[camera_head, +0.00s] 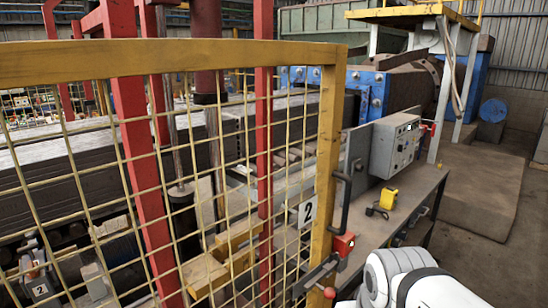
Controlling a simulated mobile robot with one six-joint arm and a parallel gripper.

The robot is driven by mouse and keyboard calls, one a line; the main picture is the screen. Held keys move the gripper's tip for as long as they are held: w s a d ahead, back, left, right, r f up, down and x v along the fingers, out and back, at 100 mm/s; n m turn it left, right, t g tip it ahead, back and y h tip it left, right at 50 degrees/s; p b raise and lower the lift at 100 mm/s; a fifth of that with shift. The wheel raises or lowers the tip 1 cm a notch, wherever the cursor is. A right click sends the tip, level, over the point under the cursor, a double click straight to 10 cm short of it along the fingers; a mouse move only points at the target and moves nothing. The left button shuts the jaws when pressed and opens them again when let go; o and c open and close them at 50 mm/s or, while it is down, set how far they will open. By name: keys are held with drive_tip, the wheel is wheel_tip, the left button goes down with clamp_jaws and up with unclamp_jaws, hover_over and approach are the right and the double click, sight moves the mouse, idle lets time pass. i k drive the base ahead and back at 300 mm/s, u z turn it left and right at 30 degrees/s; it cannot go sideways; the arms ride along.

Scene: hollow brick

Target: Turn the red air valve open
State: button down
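I cannot tell for sure which red part is the air valve. A small red part (432,129) shows at the right side of the grey control box, too small to read its position. A red block (343,244) sits on the yellow gate post below a black handle, and a red-tipped latch (328,291) is lower on the same post. White rounded links of my arm show at the bottom right, near the gate latch in the picture. My gripper is out of view.
A yellow mesh gate (330,150) fills the left and centre. Behind it stand red posts and machinery. The grey control box (395,145) stands by a dark bench (410,205) bearing a yellow device (388,198). Open floor (480,260) lies to the right, beside a raised concrete step.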

sight(433, 131)
drive_tip(key=k, duration=0.65)
drive_tip(key=z, duration=0.5)
drive_tip(key=i, duration=1.05)
drive_tip(key=z, duration=1.2)
drive_tip(key=i, duration=1.6)
drive_tip(key=z, duration=0.3)
drive_tip(key=i, duration=1.55)
drive_tip(key=u, duration=0.6)
drive_tip(key=i, duration=1.4)
drive_tip(key=u, duration=1.35)
drive_tip(key=i, duration=0.7)
drive_tip(key=u, duration=0.25)
drive_tip(key=k, duration=0.55)
